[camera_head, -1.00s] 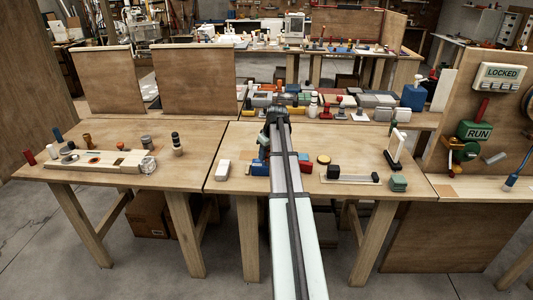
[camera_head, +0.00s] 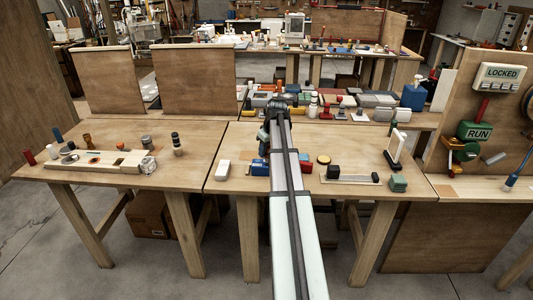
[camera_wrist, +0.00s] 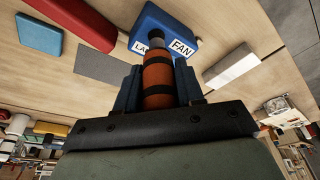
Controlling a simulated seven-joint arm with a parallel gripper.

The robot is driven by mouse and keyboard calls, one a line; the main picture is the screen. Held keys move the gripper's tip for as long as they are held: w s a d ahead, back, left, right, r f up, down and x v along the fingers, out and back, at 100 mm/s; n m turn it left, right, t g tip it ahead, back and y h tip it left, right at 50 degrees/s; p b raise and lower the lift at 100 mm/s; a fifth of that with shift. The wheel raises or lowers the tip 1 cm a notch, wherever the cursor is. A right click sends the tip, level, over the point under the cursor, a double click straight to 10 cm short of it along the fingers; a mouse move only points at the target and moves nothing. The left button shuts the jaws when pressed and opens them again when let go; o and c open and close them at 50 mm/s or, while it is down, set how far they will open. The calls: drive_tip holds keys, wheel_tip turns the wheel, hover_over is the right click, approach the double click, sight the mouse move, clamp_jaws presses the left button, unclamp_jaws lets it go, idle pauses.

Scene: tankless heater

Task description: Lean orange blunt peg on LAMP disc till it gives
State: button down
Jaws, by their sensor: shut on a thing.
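An orange peg (camera_wrist: 158,78) with black bands and a dark grey tip stands upright between my fingers in the wrist view. My gripper (camera_wrist: 158,92) is shut on it. Beyond the tip is a blue box (camera_wrist: 166,20) with white labels, one reading FAN and one showing only LA, the rest hidden by the peg. The tip overlaps the box between the labels; I cannot tell whether it touches. The LAMP disc is not clearly visible. In the head view, the blue box (camera_head: 259,167) sits left of my arm, which hides the peg and fingers.
A white block (camera_head: 222,170) lies left of the blue box and also shows in the wrist view (camera_wrist: 232,68). A red block (camera_wrist: 75,20) is near the box. A yellow-topped round (camera_head: 323,159) and a plate with a black block (camera_head: 333,171) lie right of my arm.

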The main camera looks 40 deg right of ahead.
drive_tip(key=shift+r, duration=2.55)
